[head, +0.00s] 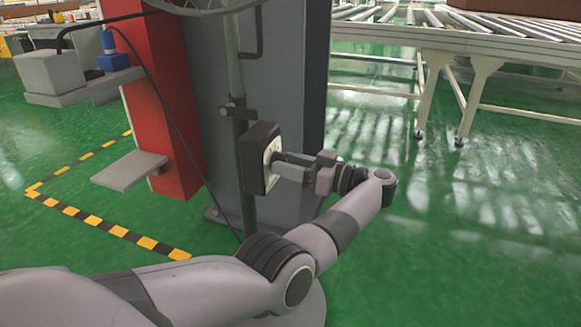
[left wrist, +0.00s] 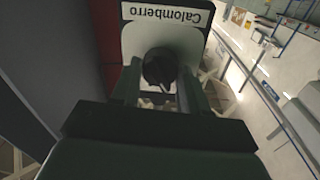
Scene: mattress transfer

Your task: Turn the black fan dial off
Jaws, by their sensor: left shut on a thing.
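The fan control box (head: 258,157) is a dark box with a pale front plate, mounted on a pole beside a grey column. The black dial (left wrist: 160,66) sits on the plate, between the fingers. My left gripper (head: 277,167) reaches the front of the box from the right and is shut on the dial; it fills the lower part of the left wrist view (left wrist: 160,95). In the head view the dial is hidden by the fingers. My right gripper is not in view.
The fan's wire cage (head: 205,5) shows at the top of the pole. A grey column (head: 300,100) and a red post (head: 165,90) stand behind the box. A roller conveyor (head: 470,40) stands at the back right. The green floor (head: 450,230) at right is clear.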

